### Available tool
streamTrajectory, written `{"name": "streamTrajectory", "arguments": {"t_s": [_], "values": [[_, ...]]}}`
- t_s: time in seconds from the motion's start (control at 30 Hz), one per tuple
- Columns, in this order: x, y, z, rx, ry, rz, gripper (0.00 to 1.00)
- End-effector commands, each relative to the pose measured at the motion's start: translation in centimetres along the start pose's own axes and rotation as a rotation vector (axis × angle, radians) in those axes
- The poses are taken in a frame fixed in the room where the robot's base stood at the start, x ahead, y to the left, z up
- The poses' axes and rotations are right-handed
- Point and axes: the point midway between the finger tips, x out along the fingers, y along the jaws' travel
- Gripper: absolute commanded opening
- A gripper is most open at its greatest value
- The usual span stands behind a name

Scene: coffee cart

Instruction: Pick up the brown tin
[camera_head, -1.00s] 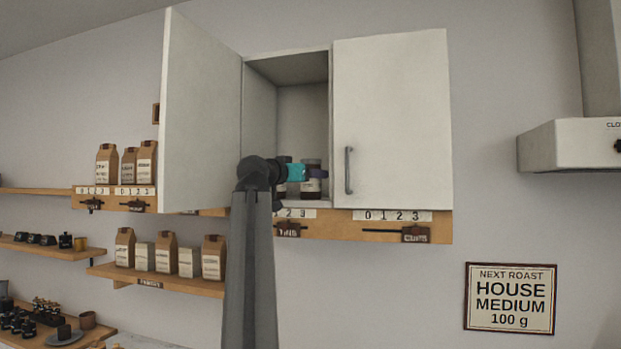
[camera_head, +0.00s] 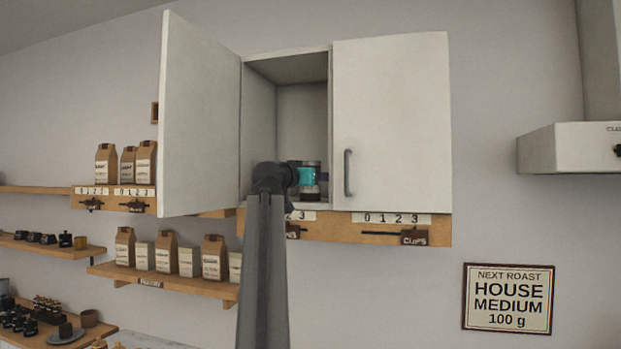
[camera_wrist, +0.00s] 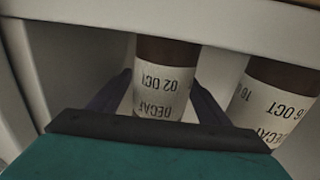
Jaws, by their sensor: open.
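In the wrist view, a brown tin (camera_wrist: 165,85) with a white label reading DECAF and 02 OCT, seen upside down, stands between the two fingers of my open gripper (camera_wrist: 160,100). A second brown tin (camera_wrist: 277,95), with a similar label showing 16 and OCT, stands to the right, outside the right finger. In the head view, my gripper (camera_head: 306,177) reaches into the open cabinet (camera_head: 300,115), and its teal part covers much of a tin (camera_head: 311,195) there. I cannot tell which tin this is.
The open cabinet door (camera_head: 200,115) stands left of my arm, and the closed door (camera_head: 392,120) is close on the right. A wooden rail with sliders (camera_head: 345,228) runs below the cabinet. Paper bags (camera_head: 165,250) stand on shelves to the left.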

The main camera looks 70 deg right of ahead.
Motion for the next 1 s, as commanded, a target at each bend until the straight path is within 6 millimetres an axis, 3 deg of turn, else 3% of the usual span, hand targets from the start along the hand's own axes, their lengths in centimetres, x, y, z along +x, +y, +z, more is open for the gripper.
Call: {"name": "streamTrajectory", "arguments": {"t_s": [0.17, 0.7, 1.0], "values": [[1.00, 0.04, -0.06, 0.000, 0.000, 0.001, 0.71], [0.93, -0.06, 0.01, 0.000, 0.000, -0.001, 0.69], [0.91, -0.09, 0.01, 0.000, 0.000, -0.001, 0.19]]}}
